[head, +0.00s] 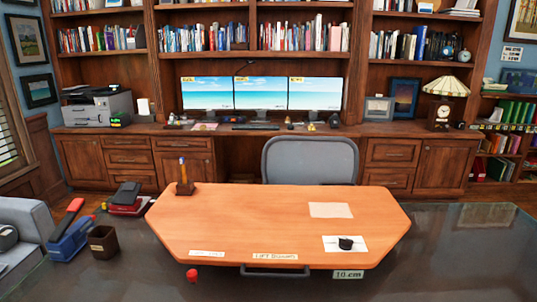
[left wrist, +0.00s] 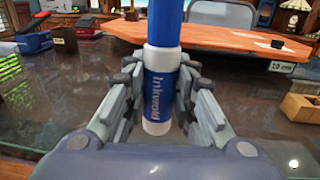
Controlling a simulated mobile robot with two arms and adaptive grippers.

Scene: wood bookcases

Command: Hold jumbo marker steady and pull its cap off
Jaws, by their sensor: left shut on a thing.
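In the left wrist view, the jumbo marker (left wrist: 159,85) stands close to upright. It has a blue label with white lettering, a white collar, a white bottom end, and a blue upper part that runs out of the top of the picture. My left gripper (left wrist: 158,75) is shut on the marker, one finger on each side of its labelled body. The marker's top end is cut off, so I cannot see all of the cap. Neither gripper shows in the head view, and my right gripper is in no view.
An orange wooden desktop (head: 265,215) sits amid a dark glossy surface (head: 440,240). A brown cup (head: 103,242), a blue and red stapler (head: 70,238) and a pencil holder (head: 184,186) stand at left. A small red object (head: 191,275) is at the front. A tan box (left wrist: 300,108) is at right.

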